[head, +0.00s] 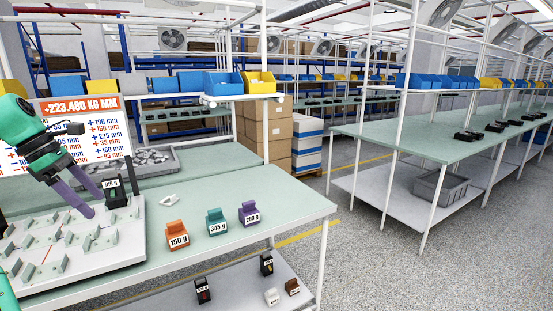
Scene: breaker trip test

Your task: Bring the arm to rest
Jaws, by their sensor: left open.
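My left gripper (92,203) hangs over the white board (85,262) at the left of the head view, its two purple fingers pointing down and to the right. It is open, with nothing seen between the fingers. A black block (116,194) with a white label, seemingly "916 g", stands at the board's back right, just right of the fingers. On the bench to the right stand an orange block (177,232) marked 150 g, a teal block (215,219) marked 345 g and a purple block (249,210) marked 260 g. My right gripper is out of view.
A grey tray (172,165) of metal pieces lies at the back. A small white piece (169,198) lies on the green bench (270,240). Several small blocks sit on the lower shelf (235,295).

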